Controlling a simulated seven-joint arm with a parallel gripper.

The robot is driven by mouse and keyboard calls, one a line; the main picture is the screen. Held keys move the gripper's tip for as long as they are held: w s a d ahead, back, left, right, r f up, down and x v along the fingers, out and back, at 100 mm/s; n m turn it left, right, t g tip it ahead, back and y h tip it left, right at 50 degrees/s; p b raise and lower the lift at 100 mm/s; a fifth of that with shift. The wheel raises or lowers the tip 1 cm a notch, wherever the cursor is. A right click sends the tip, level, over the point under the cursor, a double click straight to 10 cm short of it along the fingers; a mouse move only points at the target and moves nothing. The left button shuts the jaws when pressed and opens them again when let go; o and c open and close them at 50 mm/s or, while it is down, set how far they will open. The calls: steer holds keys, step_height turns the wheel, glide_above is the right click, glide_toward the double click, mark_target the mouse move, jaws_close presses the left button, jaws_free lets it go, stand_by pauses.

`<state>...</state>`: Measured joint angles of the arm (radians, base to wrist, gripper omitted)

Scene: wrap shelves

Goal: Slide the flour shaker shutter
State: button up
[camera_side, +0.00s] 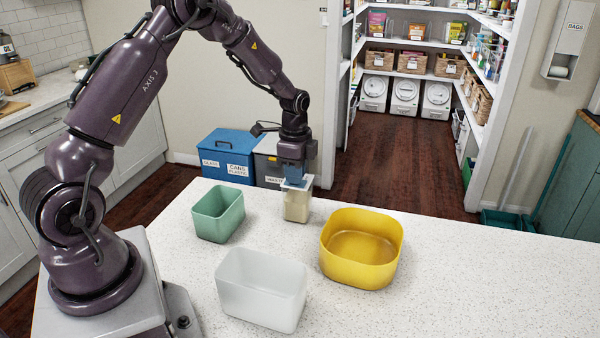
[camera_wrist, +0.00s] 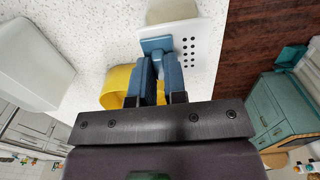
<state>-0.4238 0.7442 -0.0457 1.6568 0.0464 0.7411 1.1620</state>
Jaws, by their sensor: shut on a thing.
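The flour shaker (camera_side: 297,207) is a clear box with cream-coloured contents, standing upright on the counter. A flat white shutter plate (camera_side: 297,184) lies across its top. In the wrist view the shutter plate (camera_wrist: 208,35) shows rows of dark holes near its right side, and a blue tab (camera_wrist: 157,44) at its near edge. The pale shaker body (camera_wrist: 172,11) shows beyond the plate. My gripper (camera_side: 297,174) is directly above the shaker, pointing down. Its blue fingers (camera_wrist: 158,72) are shut on the tab, which they partly hide.
A green bin (camera_side: 218,213) stands left of the shaker, a yellow tub (camera_side: 362,220) to its right, and a white bin (camera_side: 262,290) in front. The speckled counter (camera_side: 460,285) is clear at the right. Its back edge runs close behind the shaker.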

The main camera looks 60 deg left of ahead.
steer(key=o, duration=0.4)
steer(key=shift+r, duration=3.55)
